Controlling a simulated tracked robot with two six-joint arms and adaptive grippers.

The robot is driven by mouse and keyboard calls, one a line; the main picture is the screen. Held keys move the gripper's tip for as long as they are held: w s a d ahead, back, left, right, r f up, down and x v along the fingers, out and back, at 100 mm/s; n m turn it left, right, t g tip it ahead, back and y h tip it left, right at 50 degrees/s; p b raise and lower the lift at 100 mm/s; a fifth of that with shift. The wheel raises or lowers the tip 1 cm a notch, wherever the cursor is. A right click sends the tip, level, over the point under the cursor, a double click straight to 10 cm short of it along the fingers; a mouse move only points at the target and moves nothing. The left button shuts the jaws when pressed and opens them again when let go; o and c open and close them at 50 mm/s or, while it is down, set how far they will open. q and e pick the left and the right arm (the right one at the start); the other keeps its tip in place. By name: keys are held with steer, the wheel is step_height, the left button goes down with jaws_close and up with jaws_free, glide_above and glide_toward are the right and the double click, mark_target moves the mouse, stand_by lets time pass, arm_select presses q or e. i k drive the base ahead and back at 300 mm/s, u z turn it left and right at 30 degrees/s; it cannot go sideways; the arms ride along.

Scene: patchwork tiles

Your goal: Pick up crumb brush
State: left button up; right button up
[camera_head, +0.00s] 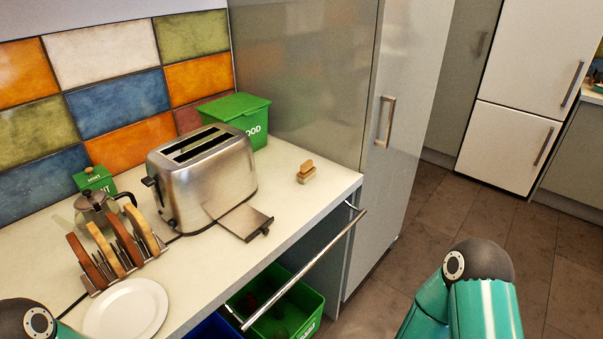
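A small wooden brush with a pale underside, which looks like the crumb brush (306,172), lies on the white counter (285,205) near its right end. It sits to the right of the steel toaster (203,178), apart from it. Nothing touches the brush from above. My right arm shows as a teal link with a dark joint at the bottom right, beyond the counter's edge. Neither gripper is in the view.
The toaster's crumb tray (243,221) sticks out towards the counter's front. A green food bin (238,116) stands behind the brush. A toast rack (118,262), white plate (126,309) and glass teapot (98,210) stand left. An open drawer with a metal rail (310,262) holds a green bin (312,312).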

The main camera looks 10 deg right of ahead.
mark_target(307, 170)
steer(key=z, duration=1.3)
steer(key=i, duration=0.25)
steer(key=u, duration=3.85)
steer(key=k, duration=2.05)
steer(key=z, duration=1.05)
steer(key=i, duration=1)
